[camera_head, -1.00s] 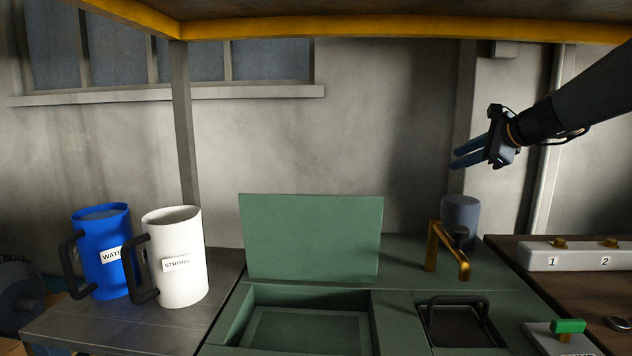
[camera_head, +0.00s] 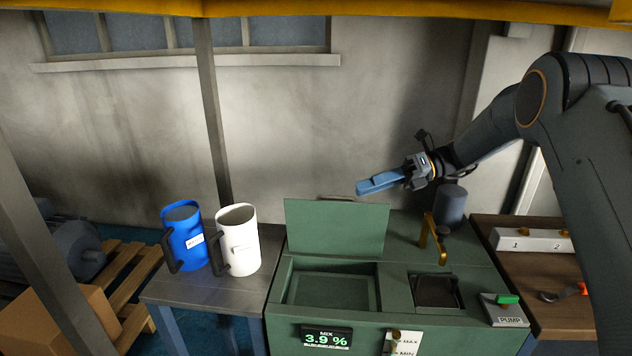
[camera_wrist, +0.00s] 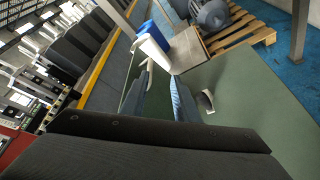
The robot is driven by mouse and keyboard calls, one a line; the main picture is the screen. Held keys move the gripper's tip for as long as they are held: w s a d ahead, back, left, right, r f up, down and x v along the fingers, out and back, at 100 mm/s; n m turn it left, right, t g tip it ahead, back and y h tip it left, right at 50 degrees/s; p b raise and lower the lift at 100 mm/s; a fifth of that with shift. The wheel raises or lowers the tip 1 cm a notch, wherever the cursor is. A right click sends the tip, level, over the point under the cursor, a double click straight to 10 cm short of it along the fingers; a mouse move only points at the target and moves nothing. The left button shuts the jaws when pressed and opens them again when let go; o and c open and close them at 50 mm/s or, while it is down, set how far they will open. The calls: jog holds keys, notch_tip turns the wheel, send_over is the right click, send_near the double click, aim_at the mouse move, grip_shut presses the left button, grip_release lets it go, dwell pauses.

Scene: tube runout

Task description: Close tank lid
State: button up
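The tank (camera_head: 400,325) is a green box with a rectangular opening at its left. Its green lid (camera_head: 337,230) stands raised, nearly upright, at the back edge of that opening. A thin handle-like strip (camera_head: 336,198) shows at the lid's top edge. My gripper (camera_head: 360,188) is above and right of the lid in the head view, pointing left, and looks apart from it. In the wrist view, my gripper's two blue fingers (camera_wrist: 160,95) are spread with a gap and nothing held between them. A broad green surface lies past them; I cannot tell which part is the lid.
Blue (camera_head: 185,240) and white (camera_head: 238,243) jugs stand on the side table left of the tank. A brass tap (camera_head: 434,232) and grey cylinder (camera_head: 451,205) stand behind the smaller hatch (camera_head: 436,290). A pump switch (camera_head: 506,300) is at the right. A yellow beam crosses above.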

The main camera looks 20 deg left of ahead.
aim_at(336, 197)
jog(key=shift+g, duration=0.5)
jog(key=p+x, duration=0.1)
jog(key=x, duration=0.2)
jog(key=p+x, duration=0.1)
jog(key=x, duration=0.2)
jog(key=s+p+x, duration=0.1)
jog(key=x, duration=0.2)
jog(key=shift+s+d+r, duration=0.1)
jog(key=shift+d+r, duration=0.1)
jog(key=shift+r, duration=0.15)
grip_shut()
